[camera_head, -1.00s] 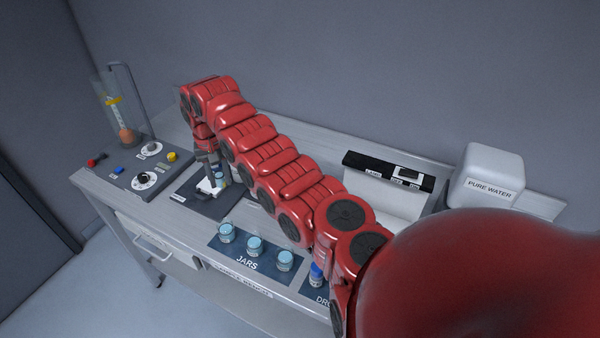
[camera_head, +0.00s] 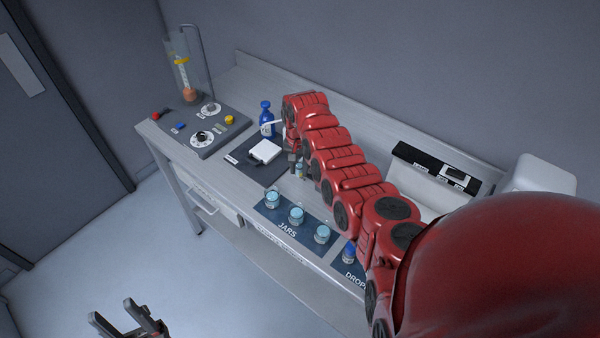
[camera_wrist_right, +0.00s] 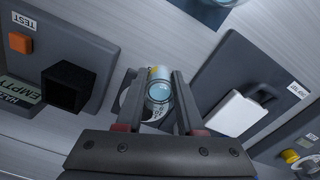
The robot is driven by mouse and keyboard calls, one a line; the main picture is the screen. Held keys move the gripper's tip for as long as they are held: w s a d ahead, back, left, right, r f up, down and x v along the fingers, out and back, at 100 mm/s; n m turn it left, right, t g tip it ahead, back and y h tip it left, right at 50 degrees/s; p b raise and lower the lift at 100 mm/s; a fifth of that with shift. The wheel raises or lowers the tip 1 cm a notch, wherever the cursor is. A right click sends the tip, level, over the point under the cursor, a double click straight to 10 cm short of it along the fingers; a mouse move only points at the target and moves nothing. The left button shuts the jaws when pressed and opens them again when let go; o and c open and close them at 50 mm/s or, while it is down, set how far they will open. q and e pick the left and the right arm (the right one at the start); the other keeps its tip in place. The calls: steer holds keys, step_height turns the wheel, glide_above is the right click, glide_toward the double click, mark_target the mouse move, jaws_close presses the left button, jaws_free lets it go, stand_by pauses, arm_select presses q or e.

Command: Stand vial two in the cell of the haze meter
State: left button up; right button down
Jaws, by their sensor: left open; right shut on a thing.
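My right gripper (camera_wrist_right: 155,90) is shut on a small clear vial (camera_wrist_right: 158,91) with a pale blue-grey top in the right wrist view. I cannot read a number on it. In the head view the vial (camera_head: 299,170) shows below the right gripper (camera_head: 295,157). In the wrist view the haze meter (camera_wrist_right: 88,35) lies left of the gripper, a dark box with an orange TEST button and a display reading EMPTY. Its square black cell (camera_wrist_right: 66,87) is apart from the vial. My arm hides the meter in the head view. My left gripper (camera_head: 130,322) is open and empty over the floor.
A dark unit with a white slab (camera_head: 265,150) is beside the right gripper. A blue bottle (camera_head: 266,118) stands behind it. A control panel (camera_head: 205,130) with knobs is further left. Several jars (camera_head: 297,215) stand on a mat at the bench's front.

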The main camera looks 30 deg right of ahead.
mark_target(299, 175)
steer(key=shift+f, duration=1.55)
steer(key=shift+b, duration=0.3)
steer(key=shift+s+f, duration=0.1)
steer(key=shift+f, duration=0.1)
steer(key=c, duration=0.5)
jaws_free()
steer(key=shift+r, duration=0.1)
